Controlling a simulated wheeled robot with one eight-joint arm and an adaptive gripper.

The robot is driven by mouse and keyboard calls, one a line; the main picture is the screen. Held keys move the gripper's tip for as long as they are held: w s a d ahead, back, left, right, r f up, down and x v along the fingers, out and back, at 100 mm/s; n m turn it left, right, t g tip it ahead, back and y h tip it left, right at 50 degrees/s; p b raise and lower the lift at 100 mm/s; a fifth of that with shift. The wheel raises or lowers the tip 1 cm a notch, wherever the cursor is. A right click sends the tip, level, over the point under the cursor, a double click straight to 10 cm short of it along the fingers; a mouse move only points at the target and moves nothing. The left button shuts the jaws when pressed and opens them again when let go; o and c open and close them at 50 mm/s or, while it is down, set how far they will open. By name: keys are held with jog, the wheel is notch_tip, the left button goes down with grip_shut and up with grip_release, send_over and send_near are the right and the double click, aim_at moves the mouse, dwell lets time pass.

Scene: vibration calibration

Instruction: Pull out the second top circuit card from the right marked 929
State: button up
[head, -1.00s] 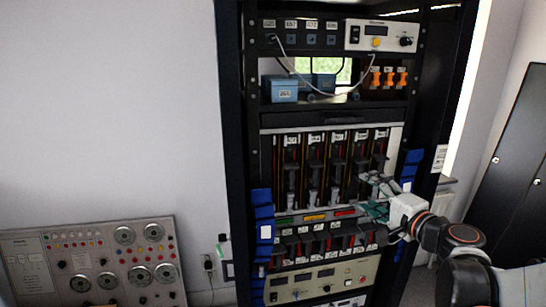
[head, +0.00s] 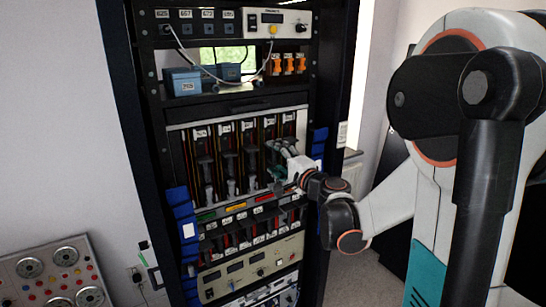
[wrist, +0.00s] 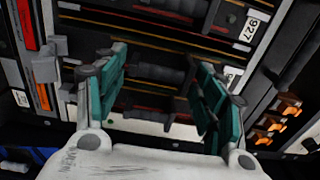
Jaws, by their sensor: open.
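The top row of upright circuit cards sits in a rack cage. The second card from the right (head: 270,122) has a white label too small to read in the head view. My gripper (head: 281,148) is in front of the right end of this row, partly covering it. In the wrist view my open gripper (wrist: 161,62) has its green-padded fingers on either side of a dark card handle (wrist: 150,73), with nothing clamped. A label marked 927 (wrist: 243,28) shows on a neighbouring card above. Another label (wrist: 233,74) is mostly hidden behind the right finger. I cannot read 929 anywhere.
Orange connectors (head: 288,64) and blue boxes (head: 184,81) sit above the cage. A lower card row (head: 250,225) lies below a rail with coloured labels. Blue blocks (head: 180,218) line the rack's side. A control panel (head: 50,275) stands at lower left.

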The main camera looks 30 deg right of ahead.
jog(key=shift+w, duration=1.15)
jog(key=shift+s+a+r, duration=0.1)
jog(key=shift+s, duration=0.15)
jog(key=c, duration=1.4)
jog(key=s, duration=0.8)
jog(key=shift+s, duration=0.15)
